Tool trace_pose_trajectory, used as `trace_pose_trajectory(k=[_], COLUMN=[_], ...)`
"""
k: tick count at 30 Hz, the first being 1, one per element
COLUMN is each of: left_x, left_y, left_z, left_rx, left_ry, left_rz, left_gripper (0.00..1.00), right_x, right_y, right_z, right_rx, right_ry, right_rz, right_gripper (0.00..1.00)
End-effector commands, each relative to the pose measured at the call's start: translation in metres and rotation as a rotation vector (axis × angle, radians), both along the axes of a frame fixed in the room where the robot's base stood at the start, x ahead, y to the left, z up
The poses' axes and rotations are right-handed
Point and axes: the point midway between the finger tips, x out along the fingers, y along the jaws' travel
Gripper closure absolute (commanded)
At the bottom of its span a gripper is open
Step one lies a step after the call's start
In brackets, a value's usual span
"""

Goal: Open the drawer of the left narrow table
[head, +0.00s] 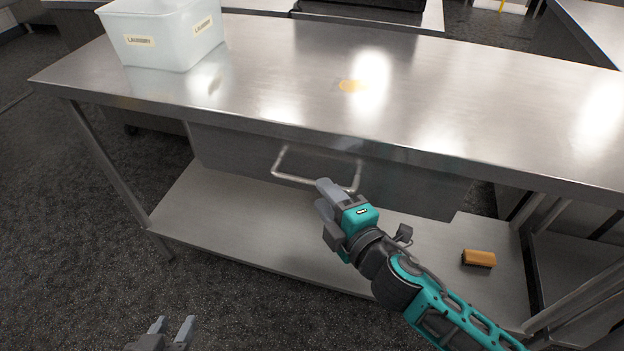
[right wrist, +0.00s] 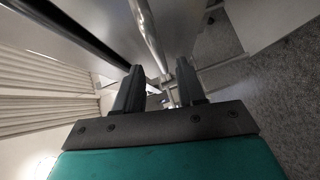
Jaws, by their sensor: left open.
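The steel table (head: 300,85) has a wide drawer (head: 235,150) under its top, and the drawer looks shut. Its bar handle (head: 318,156) sticks out from the front. My right gripper (head: 320,194) is at the handle's lower right part. In the right wrist view its two fingers (right wrist: 160,88) are apart, and the handle bar (right wrist: 150,35) runs toward the gap between them. I cannot tell whether they touch it. My left gripper (head: 172,328) is open and empty, low at the bottom left, away from the table.
A whitish laundry bin (head: 150,45) stands on the table's left end. A yellowish patch (head: 352,86) lies on the tabletop. An orange-brown block (head: 479,258) lies on the lower shelf (head: 235,225). The dark floor (head: 80,250) at left is clear.

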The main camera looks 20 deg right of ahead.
Motion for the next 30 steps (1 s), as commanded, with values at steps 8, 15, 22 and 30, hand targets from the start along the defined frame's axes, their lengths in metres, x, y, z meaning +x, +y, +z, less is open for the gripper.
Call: trace_pose_trajectory(k=[8,15,22,30], left_x=[-0.001,-0.001,-0.001,-0.001], left_y=[0.001,0.001,0.002,0.002], left_z=[-0.002,-0.002,-0.002,-0.002], left_rx=[-0.005,-0.004,-0.002,0.001], left_ry=[0.005,0.004,0.004,0.002], left_rz=[0.011,0.012,0.009,0.006], left_gripper=[0.57,0.57,0.57,0.57], right_x=[0.041,0.055,0.056,0.056], right_y=[0.008,0.012,0.012,0.012], right_z=[-0.006,-0.008,-0.009,-0.008], right_rx=[0.001,0.003,0.003,0.003], right_ry=[-0.001,0.002,0.002,0.002], right_rz=[-0.001,0.000,0.000,0.000], right_gripper=[0.61,0.61,0.61,0.82])
